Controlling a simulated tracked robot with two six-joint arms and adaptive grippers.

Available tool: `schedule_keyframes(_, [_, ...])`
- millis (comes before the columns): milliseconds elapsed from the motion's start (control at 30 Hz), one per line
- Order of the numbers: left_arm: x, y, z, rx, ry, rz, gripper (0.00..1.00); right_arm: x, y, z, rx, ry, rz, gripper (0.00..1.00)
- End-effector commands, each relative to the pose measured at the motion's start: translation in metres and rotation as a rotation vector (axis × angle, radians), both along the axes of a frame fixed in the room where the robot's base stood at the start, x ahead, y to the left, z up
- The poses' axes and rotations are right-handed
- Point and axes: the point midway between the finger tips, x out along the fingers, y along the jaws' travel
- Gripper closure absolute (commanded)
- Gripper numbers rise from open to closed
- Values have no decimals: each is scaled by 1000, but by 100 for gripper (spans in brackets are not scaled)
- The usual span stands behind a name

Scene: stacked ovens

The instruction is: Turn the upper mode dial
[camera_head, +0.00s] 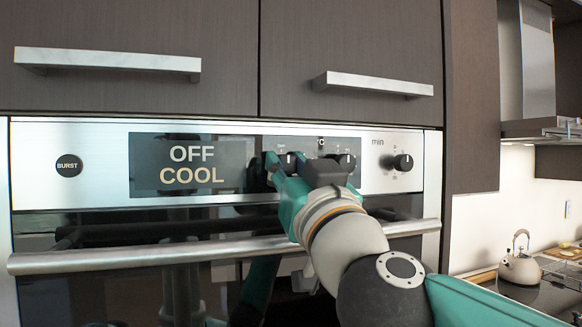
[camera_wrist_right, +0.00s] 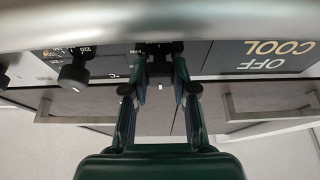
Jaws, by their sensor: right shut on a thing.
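The upper mode dial (camera_head: 290,160) is a dark round knob on the silver panel of the upper oven, just right of the display (camera_head: 190,165), which reads "OFF COOL". In the upside-down right wrist view the dial (camera_wrist_right: 162,49) sits between the fingertips. My right gripper (camera_head: 281,167) is at the panel, shut on this dial, and partly covers it. In the wrist view both fingers of the right gripper (camera_wrist_right: 160,72) reach to the dial's sides. The dial's pointer setting is too small to read. My left gripper is not in view.
A middle dial (camera_head: 347,161) and a "min" dial (camera_head: 403,162) are to the right. A "BURST" button (camera_head: 68,165) is at the far left. The oven handle bar (camera_head: 130,257) runs below the panel; drawer handles (camera_head: 110,61) jut out above. A kettle (camera_head: 520,267) stands far right.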

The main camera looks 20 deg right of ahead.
Motion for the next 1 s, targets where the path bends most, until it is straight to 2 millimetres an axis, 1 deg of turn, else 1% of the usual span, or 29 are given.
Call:
schedule_keyframes(167, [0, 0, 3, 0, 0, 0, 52, 0, 1, 1, 35, 1, -1, 100])
schedule_keyframes(367, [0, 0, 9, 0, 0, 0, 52, 0, 2, 2, 131, 4, 0, 100])
schedule_keyframes(567, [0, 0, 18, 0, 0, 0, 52, 0, 3, 3, 288, 11, 1, 100])
schedule_keyframes(1000, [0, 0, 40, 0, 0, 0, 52, 0, 3, 3, 702, 24, -1, 100])
